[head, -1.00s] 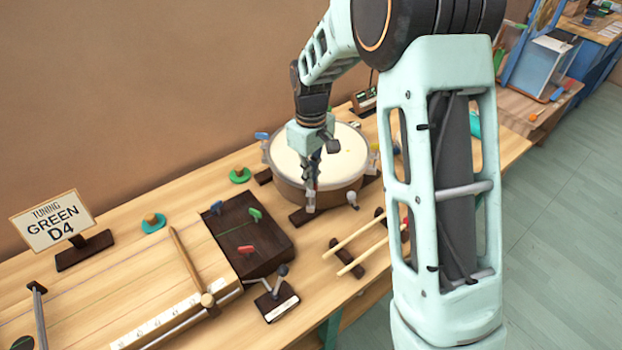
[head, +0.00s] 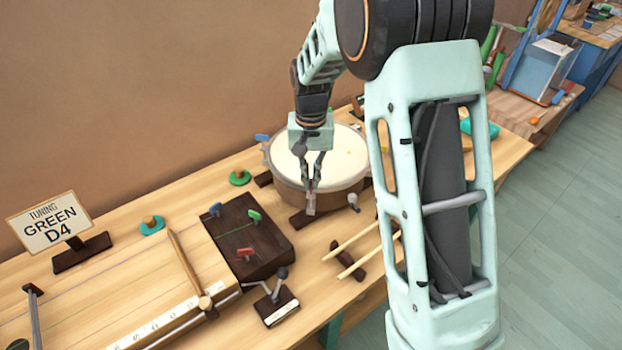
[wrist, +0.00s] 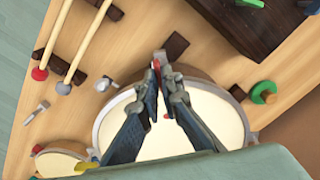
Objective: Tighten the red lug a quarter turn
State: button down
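The drum (head: 340,160) is round with a cream skin and stands toward the back of the bench. The red lug (wrist: 156,65) is at its near rim, between my fingertips, and mostly covered by them. In the head view only a small bit of red shows at the tips. My gripper (head: 312,186) points down over the near rim. In the wrist view my gripper (wrist: 160,66) has its fingers drawn together at the tips, with the lug pinched in the narrow gap. A blue lug (head: 262,137) and a grey lug (head: 353,201) are elsewhere on or by the rim.
A dark block (head: 245,228) with green, blue and red pegs lies left of the drum. Two mallets (head: 350,240) rest on a dark stand in front. A sign (head: 50,222) reads "TUNING GREEN D4". A green knob (head: 240,177) is by the wall.

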aim_at(311, 183)
jog(key=shift+m, duration=0.6)
jog(key=c, duration=2.2)
grip_release()
jog(key=shift+o, duration=0.2)
jog(key=shift+r, duration=0.1)
notch_tip(311, 183, up, 12)
